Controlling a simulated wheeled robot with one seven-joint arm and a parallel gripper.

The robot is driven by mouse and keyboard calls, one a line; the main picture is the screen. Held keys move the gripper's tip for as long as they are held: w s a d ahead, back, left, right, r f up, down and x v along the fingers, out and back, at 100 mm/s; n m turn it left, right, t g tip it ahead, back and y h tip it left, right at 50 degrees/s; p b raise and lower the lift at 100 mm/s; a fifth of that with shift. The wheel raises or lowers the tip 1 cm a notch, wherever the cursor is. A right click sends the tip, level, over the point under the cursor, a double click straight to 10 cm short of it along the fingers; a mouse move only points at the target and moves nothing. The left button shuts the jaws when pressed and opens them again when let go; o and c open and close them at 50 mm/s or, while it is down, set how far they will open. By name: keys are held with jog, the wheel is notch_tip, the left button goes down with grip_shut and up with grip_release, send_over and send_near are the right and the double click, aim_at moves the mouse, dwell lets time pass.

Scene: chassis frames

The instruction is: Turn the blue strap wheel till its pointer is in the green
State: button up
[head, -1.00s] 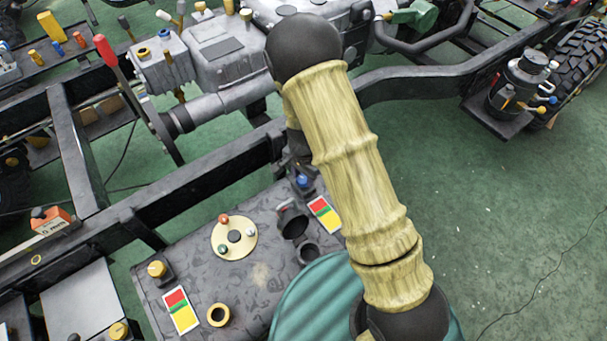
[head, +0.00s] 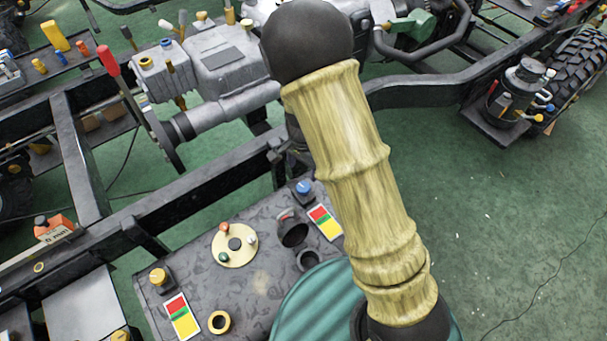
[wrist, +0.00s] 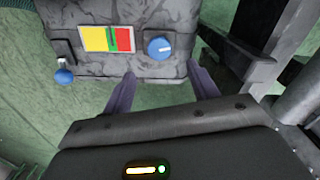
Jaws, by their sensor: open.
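The blue strap wheel (head: 303,187) sits on a dark block at the far edge of the grey bench, beside my arm. It also shows in the wrist view (wrist: 159,48), with a pale mark on its face. A card with red, green and yellow bands (head: 325,222) lies next to it; in the wrist view the card (wrist: 96,39) is left of the wheel. I cannot tell which band the pointer is in. My gripper (wrist: 163,74) is open and empty, its fingers apart near the bench edge on the wheel's side. In the head view my arm hides it.
The bench (head: 262,283) also carries a disc with coloured knobs (head: 235,243), dark cups (head: 292,230), a yellow knob (head: 158,277) and a second banded card (head: 182,316). A dark chassis rail (head: 190,190) runs behind. A blue-ended lever (wrist: 64,76) hangs at the bench edge.

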notch_tip(320, 180, up, 9)
jog(key=p, duration=0.1)
jog(key=shift+f, duration=0.15)
dwell(0.4)
jog(key=s+d+r+n+t, duration=0.1)
jog(key=s+d+r+n, duration=0.2)
jog(key=s+d, duration=0.3)
jog(key=s+d+r+n+t, duration=0.1)
jog(key=s+d+r+n, duration=0.3)
jog(key=s+d+n, duration=0.1)
jog(key=s+d, duration=0.1)
jog(key=d, duration=0.1)
jog(key=shift+s+d+t, duration=0.25)
jog(key=shift+d+t, duration=0.05)
jog(key=shift+d, duration=0.1)
jog(key=shift+c, duration=0.2)
jog(key=c, duration=0.4)
jog(key=shift+w+a, duration=0.1)
jog(key=shift+c, duration=0.3)
